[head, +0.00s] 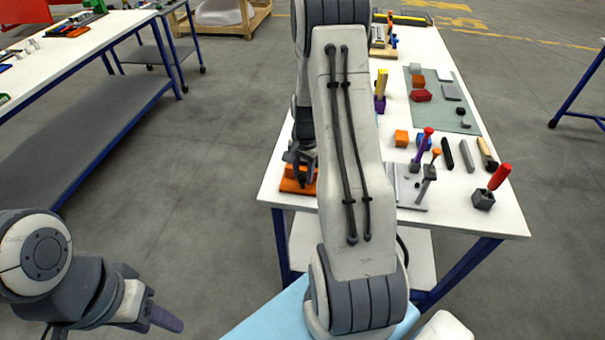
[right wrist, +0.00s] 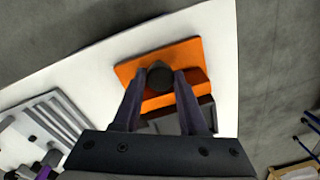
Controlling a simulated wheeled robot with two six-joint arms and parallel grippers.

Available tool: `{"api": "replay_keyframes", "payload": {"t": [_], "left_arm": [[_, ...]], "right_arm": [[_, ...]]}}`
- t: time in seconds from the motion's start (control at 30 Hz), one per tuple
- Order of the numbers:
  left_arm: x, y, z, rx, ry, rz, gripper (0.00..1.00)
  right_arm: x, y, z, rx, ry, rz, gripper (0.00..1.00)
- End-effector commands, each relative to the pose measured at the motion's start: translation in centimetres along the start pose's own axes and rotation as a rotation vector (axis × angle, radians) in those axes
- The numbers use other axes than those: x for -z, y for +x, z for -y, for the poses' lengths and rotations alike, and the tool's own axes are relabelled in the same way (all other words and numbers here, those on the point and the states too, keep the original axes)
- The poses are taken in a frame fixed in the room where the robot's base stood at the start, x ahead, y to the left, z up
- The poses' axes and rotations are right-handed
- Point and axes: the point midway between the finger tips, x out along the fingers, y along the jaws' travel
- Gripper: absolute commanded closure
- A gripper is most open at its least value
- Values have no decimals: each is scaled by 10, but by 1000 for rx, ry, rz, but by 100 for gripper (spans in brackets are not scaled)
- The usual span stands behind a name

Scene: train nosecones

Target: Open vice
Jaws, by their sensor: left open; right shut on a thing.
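The orange vice (head: 291,186) sits on the white table's near left corner. In the right wrist view the vice (right wrist: 190,53) shows its orange base plate and an orange block, with dark and grey parts nearer the camera. A dark round knob (right wrist: 159,70) sits between the fingers of my right gripper (right wrist: 158,80), which is shut on it. In the head view my right gripper (head: 300,158) is over the vice and my arm partly hides both. My left gripper (head: 158,316) is open and empty at the lower left, away from the tables.
On the white table (head: 480,217) stand a grey slotted fixture (head: 412,196), a red-handled tool (head: 497,178) in a dark block, a purple-handled tool (head: 424,142) and an orange block (head: 402,138). A green mat (head: 447,108) holds small parts. Another table (head: 75,50) stands left, across open floor.

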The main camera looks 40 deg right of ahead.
Motion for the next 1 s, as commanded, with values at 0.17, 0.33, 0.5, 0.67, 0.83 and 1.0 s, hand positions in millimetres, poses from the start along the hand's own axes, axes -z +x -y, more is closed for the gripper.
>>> {"api": "replay_keyframes", "payload": {"t": [0.17,0.33,0.5,0.67,0.83,1.0], "left_arm": [[0,2,0,0,0,0,50],[0,4,0,0,0,0,50],[0,5,0,0,0,0,50],[0,6,0,0,0,0,50],[0,7,0,0,0,0,50],[0,7,0,0,0,0,50]], "right_arm": [[0,0,-1,-1,-155,9,100],[0,0,-1,-2,-300,15,100],[0,0,-1,-2,-424,21,100],[1,0,-1,-2,-511,24,100],[1,0,-1,-2,-569,27,100],[1,0,-2,-2,-596,29,100]]}}
